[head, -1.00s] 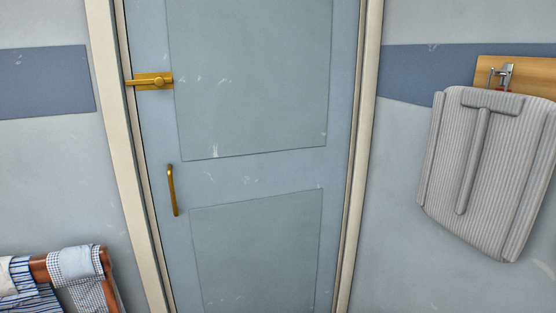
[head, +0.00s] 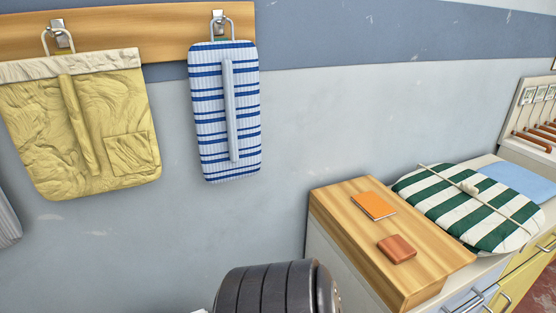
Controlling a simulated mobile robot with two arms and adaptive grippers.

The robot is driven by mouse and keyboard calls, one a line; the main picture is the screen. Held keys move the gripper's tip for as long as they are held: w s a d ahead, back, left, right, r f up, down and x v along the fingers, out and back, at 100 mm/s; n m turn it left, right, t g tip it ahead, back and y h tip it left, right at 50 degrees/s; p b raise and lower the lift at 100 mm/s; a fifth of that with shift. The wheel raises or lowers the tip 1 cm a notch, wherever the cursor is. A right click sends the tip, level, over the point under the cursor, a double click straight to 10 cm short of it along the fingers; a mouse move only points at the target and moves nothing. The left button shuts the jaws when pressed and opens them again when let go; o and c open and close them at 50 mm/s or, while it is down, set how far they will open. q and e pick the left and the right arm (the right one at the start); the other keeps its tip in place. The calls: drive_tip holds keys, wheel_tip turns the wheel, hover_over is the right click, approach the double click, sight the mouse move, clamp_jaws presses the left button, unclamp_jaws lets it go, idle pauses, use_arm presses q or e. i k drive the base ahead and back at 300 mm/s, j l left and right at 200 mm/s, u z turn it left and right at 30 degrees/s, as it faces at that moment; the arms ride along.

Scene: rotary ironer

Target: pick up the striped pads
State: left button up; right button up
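A blue-and-white striped pad (head: 207,122) hangs upright from a metal hook on a wooden rail, with a pale strip down its front. A large rounded green-and-white striped pad (head: 466,208) lies flat on the counter at the right, with a thin pale rod across it. Neither gripper is in view, and nothing is seen touching either pad.
A wooden block top (head: 340,214) holds an orange book (head: 373,206) and a brown-red block (head: 397,249). A blue cloth (head: 515,182) and a rack of brown handles (head: 535,138) are at right.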

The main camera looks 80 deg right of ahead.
sight(488, 217)
drive_tip(key=z, duration=4)
